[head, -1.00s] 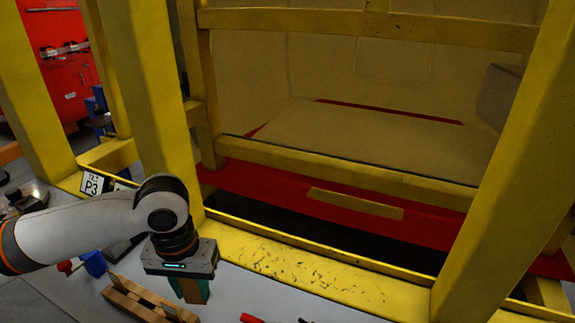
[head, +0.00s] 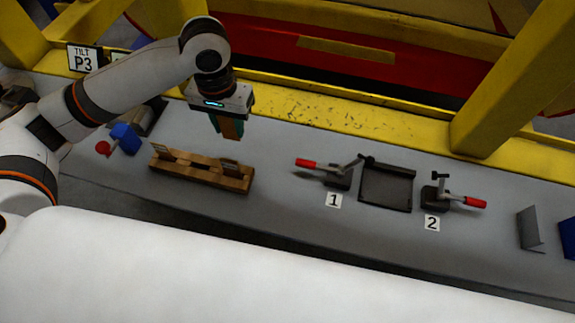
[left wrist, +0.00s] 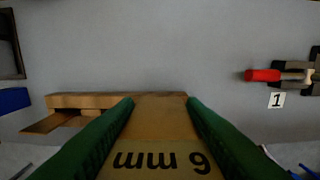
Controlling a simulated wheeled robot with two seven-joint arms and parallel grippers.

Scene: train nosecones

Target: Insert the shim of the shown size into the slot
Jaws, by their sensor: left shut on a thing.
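My left gripper (head: 222,122) hangs above the back of the bench, behind a wooden rack. Its green fingers are shut on a tan wooden shim (head: 234,130), which points down. In the left wrist view the shim (left wrist: 160,120) lies between the fingers. The wooden rack (head: 190,173) has several slots and holds a couple of upright pieces. A dark tray-like fixture (head: 386,186) lies right of the rack, between two clamps. I cannot tell which slot is meant. My right gripper is out of view.
Red-handled clamps marked 1 (head: 338,180) and 2 (head: 436,198) flank the fixture. A grey bracket (head: 530,229) stands at the right. A blue part (head: 125,138) lies left. Yellow beams (head: 500,90) border the bench behind. Grey bench between rack and clamp 1 is clear.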

